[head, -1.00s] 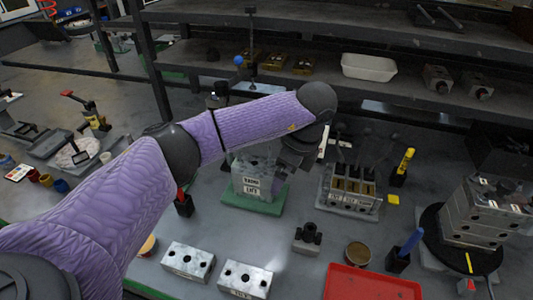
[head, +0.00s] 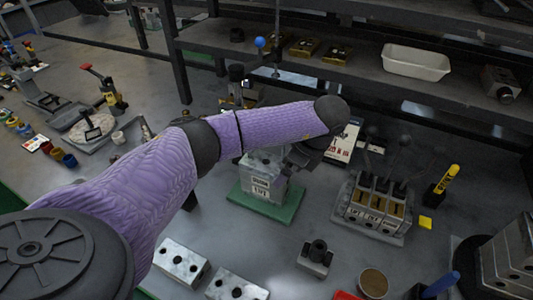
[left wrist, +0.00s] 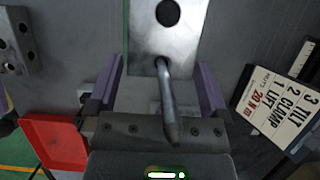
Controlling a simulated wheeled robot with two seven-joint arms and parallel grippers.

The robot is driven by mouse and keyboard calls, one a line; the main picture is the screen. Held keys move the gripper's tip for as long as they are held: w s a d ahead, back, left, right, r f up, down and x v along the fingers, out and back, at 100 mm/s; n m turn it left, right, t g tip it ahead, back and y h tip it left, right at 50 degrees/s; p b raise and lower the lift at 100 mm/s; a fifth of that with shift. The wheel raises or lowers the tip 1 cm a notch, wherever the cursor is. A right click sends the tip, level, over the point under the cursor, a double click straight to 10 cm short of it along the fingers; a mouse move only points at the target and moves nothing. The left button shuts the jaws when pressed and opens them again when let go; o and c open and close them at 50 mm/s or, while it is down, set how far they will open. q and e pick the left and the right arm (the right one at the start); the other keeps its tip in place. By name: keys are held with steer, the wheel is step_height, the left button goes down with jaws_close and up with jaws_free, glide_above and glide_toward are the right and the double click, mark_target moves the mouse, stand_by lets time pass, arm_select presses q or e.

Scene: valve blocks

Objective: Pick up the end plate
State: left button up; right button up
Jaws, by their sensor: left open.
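A grey metal block (head: 265,172) with white labels stands on a green base plate (head: 283,208) in the head view. My left gripper (head: 300,158) is over its right side, partly hidden by my arm. In the left wrist view a bright metal plate (left wrist: 150,40) with a round dark hole lies between my open purple fingers (left wrist: 160,72). A grey rod (left wrist: 166,100) stands up from it toward the camera, between the jaws. The fingers sit apart from the plate on both sides. I cannot tell for sure which piece is the end plate. My right gripper is out of view.
Grey blocks with holes (head: 181,262) lie at the front. A small block with a black fitting (head: 316,257) and a tin (head: 373,283) are right of them. A lever valve bank (head: 372,207) stands right. A printed card (left wrist: 276,108) and red tray (left wrist: 55,143) flank the gripper. A shelf (head: 340,75) runs behind.

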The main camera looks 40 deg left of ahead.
arm_select(q)
steer(key=shift+c, duration=1.2)
steer(key=c, duration=0.7)
steer(key=shift+c, duration=1.4)
steer(key=shift+r, duration=0.1)
steer(key=shift+c, duration=0.4)
step_height(320, 180, up, 17)
steer(key=p, duration=0.7)
steer(key=shift+r+p, duration=0.15)
steer(key=shift+p, duration=0.25)
steer(key=shift+r, duration=0.35)
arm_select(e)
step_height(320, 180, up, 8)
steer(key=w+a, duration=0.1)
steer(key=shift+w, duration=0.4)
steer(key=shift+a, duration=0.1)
